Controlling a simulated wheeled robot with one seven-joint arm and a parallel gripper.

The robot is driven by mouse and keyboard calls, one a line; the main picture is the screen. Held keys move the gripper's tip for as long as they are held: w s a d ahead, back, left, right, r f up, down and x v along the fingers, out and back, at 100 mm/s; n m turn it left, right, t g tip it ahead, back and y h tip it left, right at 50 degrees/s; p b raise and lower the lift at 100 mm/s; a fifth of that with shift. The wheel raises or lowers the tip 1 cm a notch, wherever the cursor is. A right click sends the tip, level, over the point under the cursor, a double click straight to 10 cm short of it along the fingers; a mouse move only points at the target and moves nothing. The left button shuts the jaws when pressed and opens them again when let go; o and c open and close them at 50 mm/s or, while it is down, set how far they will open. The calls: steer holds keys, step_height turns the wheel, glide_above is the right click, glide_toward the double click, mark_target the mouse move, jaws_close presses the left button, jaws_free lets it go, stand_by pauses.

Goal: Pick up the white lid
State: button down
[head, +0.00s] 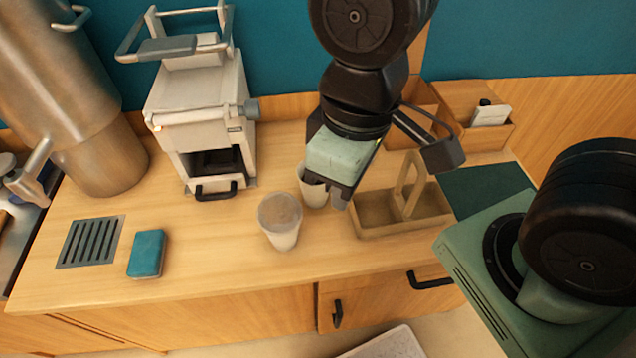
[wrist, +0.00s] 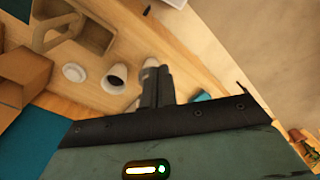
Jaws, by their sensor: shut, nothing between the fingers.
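The white lid (wrist: 75,72) lies flat on the wooden counter in the wrist view, between a cup and the wooden caddy. In the head view I cannot make it out; my gripper covers that area. My gripper (head: 339,199) is shut and empty, pointing down over the counter beside the cups. Its closed fingers (wrist: 157,84) also show in the wrist view, apart from the lid. A cup with a dark inside (wrist: 115,78) stands beside the lid; this cup (head: 313,190) is partly hidden by my gripper in the head view.
Another cup (head: 281,222) stands nearer the counter's front edge. The wooden caddy (head: 385,219) with a tall handle is right of my gripper. A white machine (head: 203,125) stands at the back left. A blue sponge (head: 147,253) and a metal grate (head: 90,242) lie at left, with clear counter between.

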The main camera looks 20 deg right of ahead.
stand_by(0.3)
